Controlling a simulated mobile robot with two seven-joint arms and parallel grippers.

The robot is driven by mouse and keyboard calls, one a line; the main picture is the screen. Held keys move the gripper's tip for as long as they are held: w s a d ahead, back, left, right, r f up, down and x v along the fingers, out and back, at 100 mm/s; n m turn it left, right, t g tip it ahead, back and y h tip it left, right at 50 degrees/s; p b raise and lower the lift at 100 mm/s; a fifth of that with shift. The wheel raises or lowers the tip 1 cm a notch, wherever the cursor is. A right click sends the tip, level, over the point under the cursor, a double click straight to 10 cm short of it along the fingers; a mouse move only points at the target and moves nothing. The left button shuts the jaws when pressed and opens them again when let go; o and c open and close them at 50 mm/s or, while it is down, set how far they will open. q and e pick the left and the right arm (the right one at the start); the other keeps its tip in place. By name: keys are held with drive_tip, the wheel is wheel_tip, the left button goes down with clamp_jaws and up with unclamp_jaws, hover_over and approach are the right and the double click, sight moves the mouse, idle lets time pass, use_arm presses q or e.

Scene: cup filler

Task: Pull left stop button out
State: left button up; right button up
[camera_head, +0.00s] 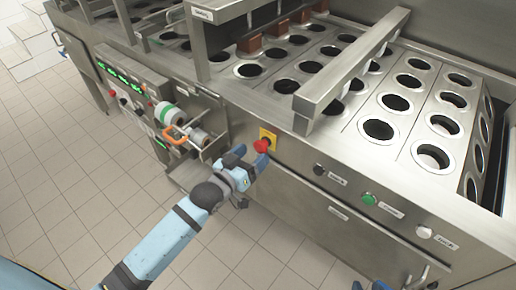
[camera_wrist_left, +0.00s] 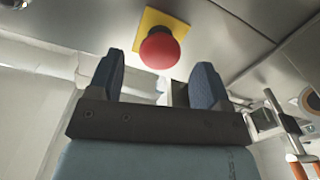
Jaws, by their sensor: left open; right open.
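The stop button is a red mushroom knob (camera_head: 261,146) on a yellow plate (camera_head: 268,135) on the machine's front panel. In the left wrist view the red knob (camera_wrist_left: 159,50) is ahead of the fingertips, roughly centred between them, with its yellow plate (camera_wrist_left: 150,18) behind it. My left gripper (camera_head: 249,157) is open and empty, close to the knob. Its two blue fingers (camera_wrist_left: 158,80) stand apart on either side below the knob in that view, and I see no contact. My right gripper (camera_head: 371,287) only shows its blue fingertips at the bottom edge; it is open.
Right of the stop button are a black button (camera_head: 319,169), a green button (camera_head: 369,199) and a white button (camera_head: 424,232). Left of it, rolls on a bracket (camera_head: 199,138) with an orange handle stick out. Tiled floor is clear at left.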

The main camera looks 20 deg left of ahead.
use_arm(q)
drive_tip(key=v, duration=1)
drive_tip(key=shift+s, duration=0.2)
drive_tip(key=shift+a, duration=0.1)
